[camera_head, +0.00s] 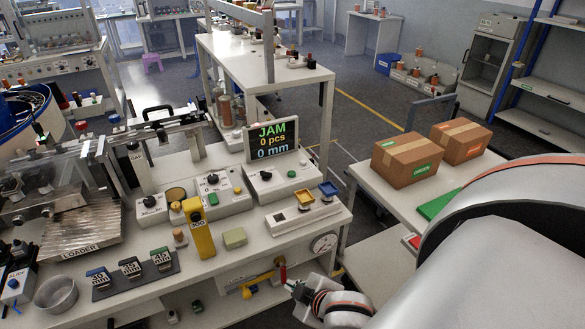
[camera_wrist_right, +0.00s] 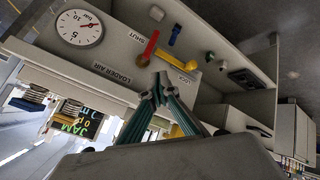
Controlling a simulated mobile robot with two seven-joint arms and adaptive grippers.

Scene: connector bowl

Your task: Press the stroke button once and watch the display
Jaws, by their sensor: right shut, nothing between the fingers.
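The display (camera_head: 272,141) stands on the bench and reads "JAM", "0 pcs", "0 mm". It also shows upside down in the right wrist view (camera_wrist_right: 75,117). In front of it are grey control boxes with a black knob and a green button (camera_head: 291,174), and a second box with a yellow button (camera_head: 213,199). I cannot read which button is the stroke button. My right gripper (camera_head: 288,286) is shut and empty, low at the bench front by a red lever (camera_head: 283,273). In the right wrist view its closed fingertips (camera_wrist_right: 160,82) point at the "LOADER AIR" panel. My left gripper is not in view.
A yellow valve pipe (camera_wrist_right: 183,42) and a pressure gauge (camera_head: 324,243) sit on the front panel. A yellow upright piece (camera_head: 199,232) and a loader (camera_head: 75,228) stand on the bench. Cardboard boxes (camera_head: 407,160) are on the right table. My right arm covers the lower right.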

